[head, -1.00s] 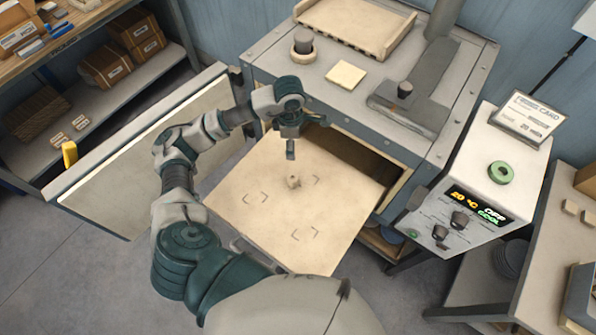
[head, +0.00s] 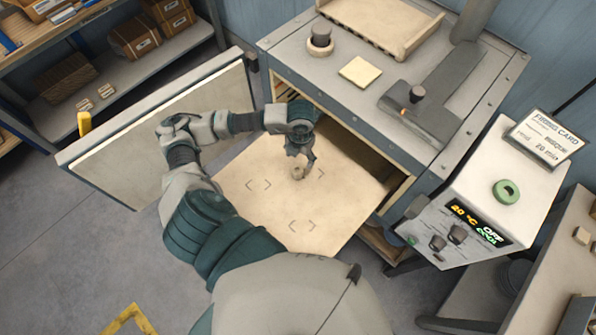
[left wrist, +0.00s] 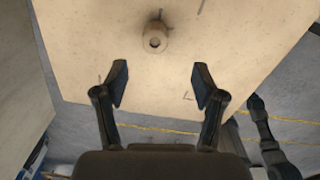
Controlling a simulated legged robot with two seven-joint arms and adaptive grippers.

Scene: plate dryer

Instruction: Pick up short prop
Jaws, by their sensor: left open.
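The short prop is a small, pale, round piece with a hole in its top (left wrist: 154,38). It stands on the pulled-out pale shelf (head: 250,215) of the kiln-like box, and in the head view the prop (head: 298,172) shows just under my gripper. My left gripper (head: 303,160) is over the shelf by the prop. In the left wrist view its two fingers (left wrist: 160,82) are spread wide with nothing between them, and the prop lies beyond the fingertips, apart from them.
The open door (head: 150,125) stands left of the shelf, beside my left arm. The box top (head: 350,110) holds a pale square tile (head: 360,72), a ring with a dark plug (head: 320,42) and a tray (head: 385,25). A control box (head: 470,205) is at the right.

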